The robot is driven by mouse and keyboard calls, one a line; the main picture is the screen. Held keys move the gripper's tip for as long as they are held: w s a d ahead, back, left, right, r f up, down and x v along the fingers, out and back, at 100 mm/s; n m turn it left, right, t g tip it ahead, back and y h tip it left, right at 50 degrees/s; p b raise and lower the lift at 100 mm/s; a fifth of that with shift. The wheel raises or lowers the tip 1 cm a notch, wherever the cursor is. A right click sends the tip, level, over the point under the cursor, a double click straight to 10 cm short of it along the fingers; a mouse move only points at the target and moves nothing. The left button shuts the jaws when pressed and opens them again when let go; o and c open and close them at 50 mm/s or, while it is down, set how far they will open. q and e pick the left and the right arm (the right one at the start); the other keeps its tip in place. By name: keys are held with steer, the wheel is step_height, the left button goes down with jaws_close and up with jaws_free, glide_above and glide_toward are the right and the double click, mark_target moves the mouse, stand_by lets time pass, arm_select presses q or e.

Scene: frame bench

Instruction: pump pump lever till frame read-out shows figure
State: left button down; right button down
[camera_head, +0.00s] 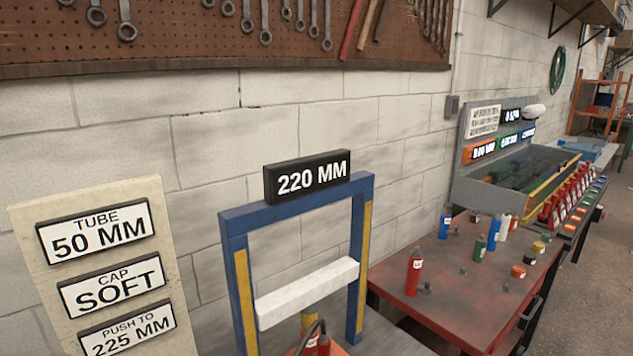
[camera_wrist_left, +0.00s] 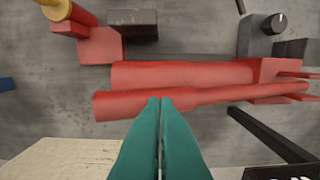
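The blue frame (camera_head: 237,290) stands against the wall in the head view, with yellow strips on its posts and a white crossbar (camera_head: 305,292). Its black read-out (camera_head: 308,177) shows 220 MM. A cream board (camera_head: 160,240) at the left reads TUBE 50 MM, CAP SOFT, PUSH TO 225 MM. In the left wrist view, a long red pump lever (camera_wrist_left: 215,97) lies beside a thicker red cylinder (camera_wrist_left: 180,75). My left gripper (camera_wrist_left: 160,99) has its teal fingers together, tips overlapping the lever's near edge; contact is unclear. My right gripper is not in view.
A red table (camera_head: 440,300) with bottles and small caps stands right of the frame. A grey bin (camera_head: 500,190) is behind it. A black knob (camera_wrist_left: 274,23) sits beyond the red cylinder. A black bar (camera_wrist_left: 270,135) slants right of my left fingers.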

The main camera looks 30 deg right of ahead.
arm_select(q)
step_height(320, 180, down, 7)
steer(key=b, duration=0.4)
steer(key=shift+f+b, duration=0.2)
steer(key=shift+b, duration=0.15)
steer(key=shift+r+p, duration=0.5)
steer(key=shift+r, duration=0.05)
step_height(320, 180, up, 8)
steer(key=p, duration=0.5)
steer(key=shift+f, duration=0.2)
step_height(320, 180, down, 8)
steer(key=b, duration=0.6)
steer(key=shift+f, duration=0.15)
step_height(320, 180, up, 8)
steer(key=p, duration=0.5)
steer(key=shift+r+p, duration=0.2)
steer(key=shift+p, duration=0.15)
